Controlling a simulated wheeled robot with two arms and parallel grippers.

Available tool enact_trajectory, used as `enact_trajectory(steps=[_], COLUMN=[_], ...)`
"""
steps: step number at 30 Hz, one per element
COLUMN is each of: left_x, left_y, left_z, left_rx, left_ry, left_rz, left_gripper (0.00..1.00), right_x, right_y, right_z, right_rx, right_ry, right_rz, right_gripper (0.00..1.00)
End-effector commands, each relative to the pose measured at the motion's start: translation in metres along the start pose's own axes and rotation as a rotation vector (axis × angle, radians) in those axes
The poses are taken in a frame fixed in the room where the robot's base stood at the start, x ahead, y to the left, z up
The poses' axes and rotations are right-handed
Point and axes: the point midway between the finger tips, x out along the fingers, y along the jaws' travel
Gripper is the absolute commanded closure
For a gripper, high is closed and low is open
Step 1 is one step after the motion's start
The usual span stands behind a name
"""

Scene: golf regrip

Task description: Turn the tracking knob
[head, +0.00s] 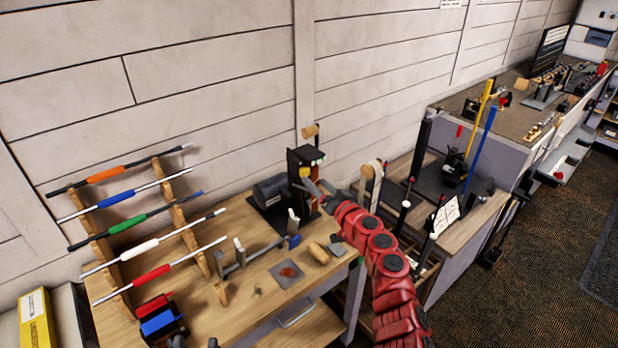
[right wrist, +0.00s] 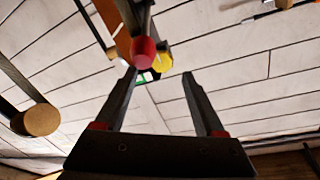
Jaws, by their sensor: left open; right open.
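A black belt machine with a grey motor (head: 271,191) stands at the back of the wooden bench, with a wooden roller (head: 309,131) on top. A small yellow part (head: 304,172) shows on its front. In the right wrist view a red round knob (right wrist: 144,51) and a yellow knob (right wrist: 160,58) sit close together, beyond the fingertips. No label shows which is the tracking knob. My right gripper (head: 320,188) is open beside the machine's front; its fingers (right wrist: 159,73) are apart with nothing held between them. My left gripper is not in view.
A wooden rack (head: 178,220) holds several club shafts with coloured grips at left. A wooden block (head: 318,253) and a grey plate (head: 291,274) lie on the bench. A wooden cylinder (right wrist: 42,119) hangs left in the right wrist view. Another bench (head: 470,215) stands at right.

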Motion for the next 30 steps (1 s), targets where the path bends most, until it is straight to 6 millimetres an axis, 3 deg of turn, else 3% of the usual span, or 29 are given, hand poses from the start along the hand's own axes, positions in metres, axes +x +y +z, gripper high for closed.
enact_trajectory(steps=[13,26,30], left_x=[-0.005,-0.005,-0.005], left_y=[0.000,0.000,0.000], left_z=[0.001,0.001,0.001], left_rx=[0.000,0.000,0.000], left_ry=[0.000,0.000,0.000], left_rz=[0.000,0.000,0.000], left_gripper=[0.50,0.50,0.50], right_x=[0.039,0.045,0.045], right_y=[-0.001,-0.003,-0.003], right_z=[0.001,0.002,0.002], right_rx=[0.005,-0.001,0.000], right_ry=[-0.001,-0.005,-0.005], right_rz=[-0.002,-0.005,-0.006], right_gripper=[0.29,0.29,0.50])
